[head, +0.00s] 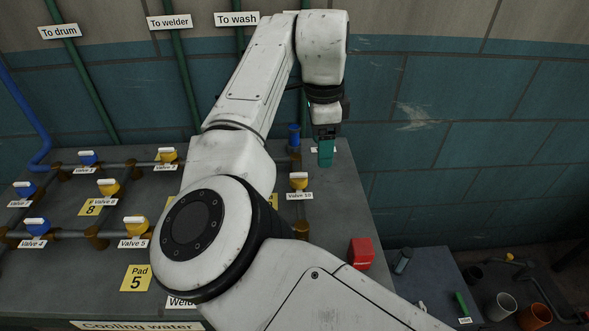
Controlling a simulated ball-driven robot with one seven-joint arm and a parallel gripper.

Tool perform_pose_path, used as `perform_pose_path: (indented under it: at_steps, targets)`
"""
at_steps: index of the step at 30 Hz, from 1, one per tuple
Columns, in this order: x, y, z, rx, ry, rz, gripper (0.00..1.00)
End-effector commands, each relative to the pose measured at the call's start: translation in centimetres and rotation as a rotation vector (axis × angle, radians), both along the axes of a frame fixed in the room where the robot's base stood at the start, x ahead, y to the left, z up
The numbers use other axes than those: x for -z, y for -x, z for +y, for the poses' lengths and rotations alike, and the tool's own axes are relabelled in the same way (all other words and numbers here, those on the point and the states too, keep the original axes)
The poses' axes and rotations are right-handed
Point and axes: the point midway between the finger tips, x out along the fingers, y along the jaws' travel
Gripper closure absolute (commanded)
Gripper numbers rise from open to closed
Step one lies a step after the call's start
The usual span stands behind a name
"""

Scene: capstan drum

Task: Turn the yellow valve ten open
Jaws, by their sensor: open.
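The yellow valve ten (299,184) stands on the grey bench top in the head view, right of my arm, with a "Valve 10" label in front of it. Its white handle (298,175) seems to lie left to right, across the pipe that runs through the valve. My gripper (326,156) points down, above and to the right of valve ten, apart from it. It is open and its teal fingers show nothing between them. The gap between the fingers is hard to see from this side.
A blue valve (294,137) stands behind valve ten, close to my gripper. Other yellow and blue valves, such as valve 5 (136,227), stand at the left. A red block (361,253) sits near the bench's right edge. My arm hides the bench's middle.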

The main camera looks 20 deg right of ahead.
Motion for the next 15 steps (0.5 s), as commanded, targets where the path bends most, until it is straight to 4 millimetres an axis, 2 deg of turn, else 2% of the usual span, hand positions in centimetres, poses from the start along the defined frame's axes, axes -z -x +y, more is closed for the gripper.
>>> perform_pose_path:
  at_steps: [1, 3, 8, 11, 15]
  targets:
    - [-0.7, -0.5, 1.5, 0.0, -0.025, 0.0, 0.31]
    - [-1.5, -0.8, 2.9, 0.004, -0.044, 0.006, 0.31]
    - [-2.1, -1.0, 4.3, 0.011, -0.062, 0.013, 0.31]
    - [-1.5, -1.0, 4.4, 0.012, -0.061, 0.013, 0.31]
    - [0.6, -1.0, 4.3, 0.011, -0.062, 0.015, 0.31]
